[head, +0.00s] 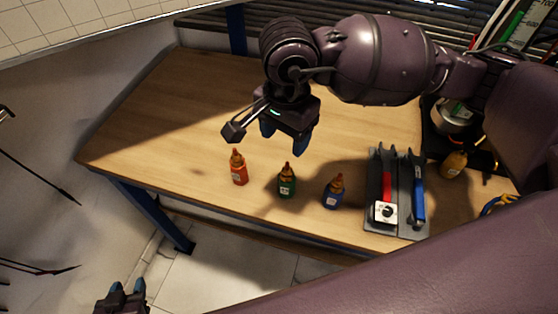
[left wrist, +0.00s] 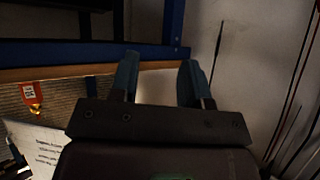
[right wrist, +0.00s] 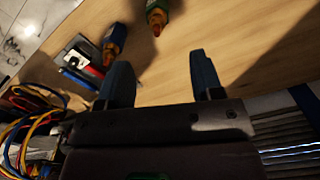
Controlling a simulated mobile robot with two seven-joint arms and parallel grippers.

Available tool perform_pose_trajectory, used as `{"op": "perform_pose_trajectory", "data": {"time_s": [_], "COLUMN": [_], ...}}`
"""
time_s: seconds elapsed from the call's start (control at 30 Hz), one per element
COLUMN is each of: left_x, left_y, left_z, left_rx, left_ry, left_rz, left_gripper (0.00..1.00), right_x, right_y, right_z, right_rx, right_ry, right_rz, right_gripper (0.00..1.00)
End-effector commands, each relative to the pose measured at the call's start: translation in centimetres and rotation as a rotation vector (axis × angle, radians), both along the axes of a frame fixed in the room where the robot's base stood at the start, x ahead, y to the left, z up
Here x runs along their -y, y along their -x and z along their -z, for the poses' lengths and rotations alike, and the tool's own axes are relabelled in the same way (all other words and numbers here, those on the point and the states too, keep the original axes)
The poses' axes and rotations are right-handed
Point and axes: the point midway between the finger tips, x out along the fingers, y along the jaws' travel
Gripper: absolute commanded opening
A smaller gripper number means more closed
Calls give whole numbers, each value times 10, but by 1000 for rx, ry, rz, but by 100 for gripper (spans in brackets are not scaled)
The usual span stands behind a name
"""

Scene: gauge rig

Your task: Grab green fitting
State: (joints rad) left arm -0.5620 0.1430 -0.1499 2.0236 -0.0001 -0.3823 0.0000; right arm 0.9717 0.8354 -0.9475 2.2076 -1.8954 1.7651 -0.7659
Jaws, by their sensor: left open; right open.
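The green fitting (head: 287,184), a small green bottle shape with an orange-brown pointed top, stands upright on the wooden table between a red one (head: 239,172) and a blue one (head: 333,194). My right gripper (head: 284,138) is open and empty above the table, behind the green fitting in the head view and apart from it. In the right wrist view the green fitting (right wrist: 158,14) shows at the top edge, partly cut off, beyond the open fingers (right wrist: 161,78). My left gripper (head: 127,290) is open and empty, low in front of the table; its fingers show in the left wrist view (left wrist: 158,72).
A grey holder (head: 376,219) with red and blue tools stands right of the blue bottle. Another yellowish bottle (head: 453,165) and a dark bin area are further right. The left part of the table (head: 150,130) is clear.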

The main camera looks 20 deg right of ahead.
Motion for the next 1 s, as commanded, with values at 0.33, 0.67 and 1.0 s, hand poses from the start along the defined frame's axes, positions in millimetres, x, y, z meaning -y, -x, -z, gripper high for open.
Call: {"op": "perform_pose_trajectory", "data": {"time_s": [0.33, 0.67, 1.0], "left_x": [-3, -2, -2], "left_y": [18, 12, 11], "left_z": [14, 11, 11], "left_rx": [-41, -28, -27], "left_ry": [-1, -2, -2], "left_rz": [-9, -5, -3], "left_gripper": [43, 43, 43], "right_x": [2, 3, 6], "right_y": [0, 1, 4], "right_z": [38, 62, 104], "right_rx": [-1, 1, 0], "right_ry": [9, 8, 7], "right_rz": [1, 1, 1], "right_gripper": [60, 60, 60]}}
